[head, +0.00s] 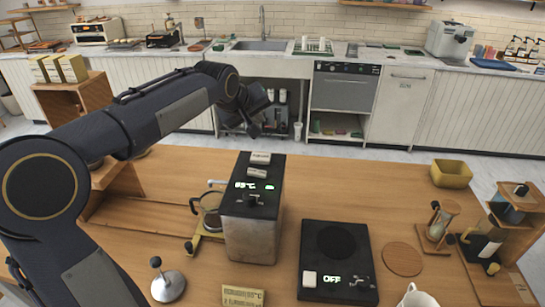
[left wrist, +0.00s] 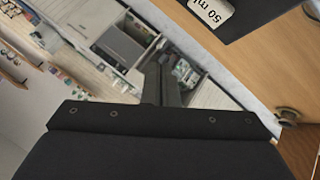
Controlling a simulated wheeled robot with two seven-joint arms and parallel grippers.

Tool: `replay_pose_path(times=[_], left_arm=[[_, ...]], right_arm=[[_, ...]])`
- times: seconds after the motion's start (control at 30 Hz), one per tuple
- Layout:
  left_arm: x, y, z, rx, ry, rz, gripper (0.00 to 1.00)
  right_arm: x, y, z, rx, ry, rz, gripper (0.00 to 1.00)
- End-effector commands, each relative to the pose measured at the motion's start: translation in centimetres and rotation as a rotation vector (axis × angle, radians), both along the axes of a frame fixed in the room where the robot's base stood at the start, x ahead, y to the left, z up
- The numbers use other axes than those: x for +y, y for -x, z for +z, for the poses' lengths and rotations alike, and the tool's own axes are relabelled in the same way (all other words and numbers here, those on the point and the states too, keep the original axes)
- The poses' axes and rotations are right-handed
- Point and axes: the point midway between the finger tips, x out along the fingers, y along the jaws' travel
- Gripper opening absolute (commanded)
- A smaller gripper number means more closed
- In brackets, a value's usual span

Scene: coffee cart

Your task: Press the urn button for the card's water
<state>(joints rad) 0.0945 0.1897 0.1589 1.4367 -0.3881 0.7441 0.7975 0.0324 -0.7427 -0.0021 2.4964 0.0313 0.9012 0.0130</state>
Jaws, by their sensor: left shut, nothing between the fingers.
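The urn (head: 251,232) is a steel box with a black top, standing on the wooden cart. Its top carries two pale labelled buttons, a far one (head: 260,158) and a nearer one (head: 257,173), and a lit display that seems to read 93 °C. The left wrist view shows a pale label "50 ml" (left wrist: 207,14) on a dark surface at the top edge. The card (head: 243,296) lies at the cart's front edge; its small text is hard to read. My left gripper (head: 254,131) is shut and empty, beyond the urn's far edge and apart from the buttons; its fingers also show in the left wrist view (left wrist: 162,80).
A glass server (head: 208,212) stands just left of the urn. The cart's far middle is clear.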

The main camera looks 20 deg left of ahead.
Motion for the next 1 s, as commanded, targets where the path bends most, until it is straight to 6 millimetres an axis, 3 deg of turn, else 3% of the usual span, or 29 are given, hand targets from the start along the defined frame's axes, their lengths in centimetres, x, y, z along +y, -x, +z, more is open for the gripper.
replay_pose_path(times=[0.57,1.0], left_arm=[[0.0,-0.1,-0.9,-0.001,0.001,0.002,0.00],[0.0,-0.1,-6.6,0.000,0.000,0.002,0.00]], right_arm=[[0.0,0.0,-0.7,0.000,0.000,0.000,0.41],[0.0,0.0,-5.4,0.000,0.000,0.000,0.41]])
